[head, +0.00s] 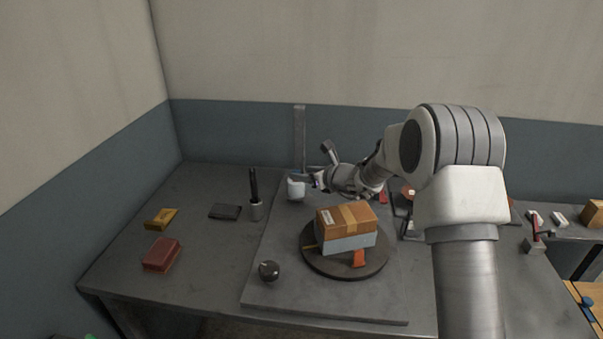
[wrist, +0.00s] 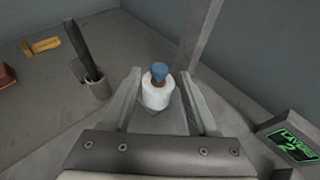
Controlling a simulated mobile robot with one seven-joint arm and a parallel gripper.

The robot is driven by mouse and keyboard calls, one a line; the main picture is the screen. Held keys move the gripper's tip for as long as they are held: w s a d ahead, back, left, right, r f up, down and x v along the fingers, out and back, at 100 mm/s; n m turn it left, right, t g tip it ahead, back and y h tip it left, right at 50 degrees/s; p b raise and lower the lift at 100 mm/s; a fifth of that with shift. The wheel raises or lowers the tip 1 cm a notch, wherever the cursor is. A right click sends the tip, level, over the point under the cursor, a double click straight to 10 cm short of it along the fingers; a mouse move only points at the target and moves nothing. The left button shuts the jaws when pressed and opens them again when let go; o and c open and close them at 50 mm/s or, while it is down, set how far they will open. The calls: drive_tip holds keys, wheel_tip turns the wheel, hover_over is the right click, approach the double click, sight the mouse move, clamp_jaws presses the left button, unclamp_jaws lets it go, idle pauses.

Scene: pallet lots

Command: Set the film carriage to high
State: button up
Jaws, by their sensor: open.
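The film carriage shows as a white roll (head: 296,190) low beside the upright grey mast (head: 299,140). In the wrist view the white roll (wrist: 157,95) has a blue knob (wrist: 159,72) on top, and the mast (wrist: 199,35) rises just behind and to the right. My gripper (head: 316,181) is at the right of the roll in the head view. In the wrist view my gripper (wrist: 160,74) is open, with the roll and knob showing between its two fingers. I cannot tell whether either finger touches them.
A dark turntable (head: 315,262) carries a brown carton (head: 345,218) on a grey-blue one, in front of my arm. A green display reading "LAYERS 2" (wrist: 290,146) is at right. A holder with dark sticks (head: 256,211) stands left. A black knob (head: 268,270) is at the front.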

drive_tip(key=shift+x, duration=0.8)
drive_tip(key=shift+c, duration=0.2)
clamp_jaws()
idle(0.8)
